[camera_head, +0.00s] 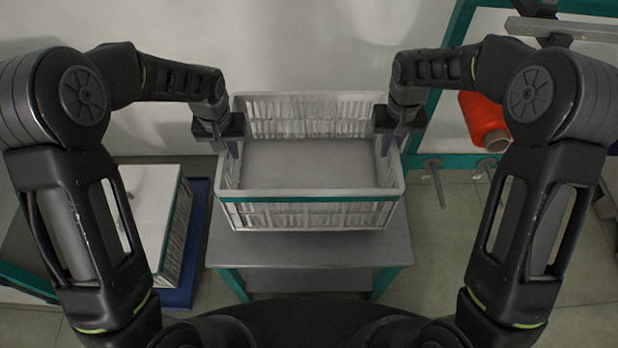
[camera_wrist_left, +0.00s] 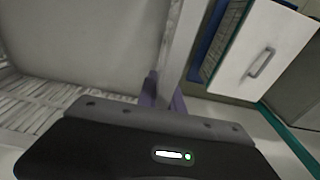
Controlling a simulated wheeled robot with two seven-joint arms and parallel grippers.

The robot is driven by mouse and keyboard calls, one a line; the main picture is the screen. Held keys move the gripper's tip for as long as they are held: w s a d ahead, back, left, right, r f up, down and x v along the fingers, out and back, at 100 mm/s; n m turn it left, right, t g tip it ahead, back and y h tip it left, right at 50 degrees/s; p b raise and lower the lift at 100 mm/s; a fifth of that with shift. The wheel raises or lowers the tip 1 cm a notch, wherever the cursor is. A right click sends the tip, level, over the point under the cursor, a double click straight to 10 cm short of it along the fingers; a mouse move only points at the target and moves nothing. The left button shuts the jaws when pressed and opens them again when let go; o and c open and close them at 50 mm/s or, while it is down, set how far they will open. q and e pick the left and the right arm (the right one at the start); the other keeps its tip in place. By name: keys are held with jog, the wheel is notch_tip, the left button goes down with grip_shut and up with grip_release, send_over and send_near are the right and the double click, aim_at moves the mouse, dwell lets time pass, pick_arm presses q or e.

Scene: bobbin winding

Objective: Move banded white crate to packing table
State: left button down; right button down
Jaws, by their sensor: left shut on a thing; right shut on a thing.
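The white crate (camera_head: 310,213) with a green band along its near rim is upright in the middle of the head view. It looks empty. It sits over a grey table (camera_head: 310,249) with green legs; I cannot tell whether it touches the top. My left gripper (camera_head: 231,148) is shut on the crate's left rim. My right gripper (camera_head: 387,144) is shut on its right rim. In the left wrist view the crate's wall (camera_wrist_left: 182,45) runs between the purple fingers (camera_wrist_left: 160,92) of my left gripper.
At the left, a white-topped box (camera_head: 152,205) with slatted sides stands on a blue base (camera_head: 189,262). At the right is a green-framed rack (camera_head: 436,105) with a red-orange bobbin (camera_head: 482,118) and metal pegs. A pale wall closes off the back.

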aim_at(224, 172)
jog(key=shift+r, duration=0.1)
dwell(0.7)
